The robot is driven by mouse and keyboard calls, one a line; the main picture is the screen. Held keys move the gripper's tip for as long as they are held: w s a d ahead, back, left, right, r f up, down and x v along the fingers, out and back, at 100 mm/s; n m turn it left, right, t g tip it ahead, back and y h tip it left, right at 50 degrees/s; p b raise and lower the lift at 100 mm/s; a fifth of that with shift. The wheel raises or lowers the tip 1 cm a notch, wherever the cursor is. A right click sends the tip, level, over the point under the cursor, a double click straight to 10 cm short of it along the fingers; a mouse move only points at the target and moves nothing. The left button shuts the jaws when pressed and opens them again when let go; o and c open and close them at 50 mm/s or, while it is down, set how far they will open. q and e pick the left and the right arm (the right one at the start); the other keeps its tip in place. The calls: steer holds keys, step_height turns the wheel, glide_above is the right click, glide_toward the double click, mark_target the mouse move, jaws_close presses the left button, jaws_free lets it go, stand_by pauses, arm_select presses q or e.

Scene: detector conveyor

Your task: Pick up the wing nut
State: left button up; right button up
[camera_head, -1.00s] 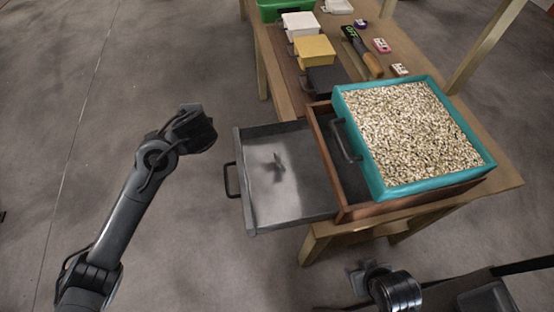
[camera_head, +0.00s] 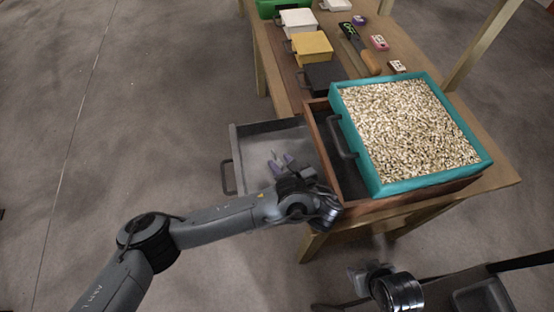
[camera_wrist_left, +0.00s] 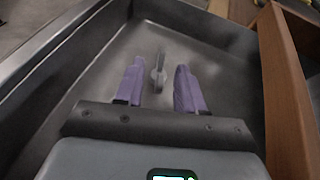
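The wing nut (camera_wrist_left: 158,72) is a small grey metal piece in the open grey drawer (camera_head: 250,129). In the wrist view it shows between and slightly beyond the two purple fingers of my left gripper (camera_wrist_left: 158,82). That gripper is open, with a gap on both sides of the nut, and the fingers do not visibly touch it. In the head view my left gripper (camera_head: 280,162) reaches over the drawer and partly hides the nut and the drawer floor. My right gripper (camera_head: 358,280) is low at the bottom, below the table, too small to read.
A teal tray of pale pellets (camera_head: 344,118) sits on a brown wooden box (camera_head: 322,139) beside the drawer. The drawer walls surround the left gripper. Black (camera_head: 322,75), yellow (camera_head: 311,45) and white (camera_head: 298,20) boxes stand farther back on the table.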

mark_target(275, 155)
arm_select(q)
steer(key=shift+b+x, duration=0.65)
steer(key=shift+x, duration=1.85)
steer(key=shift+d+f, duration=0.1)
steer(key=shift+c, duration=0.4)
jaws_close()
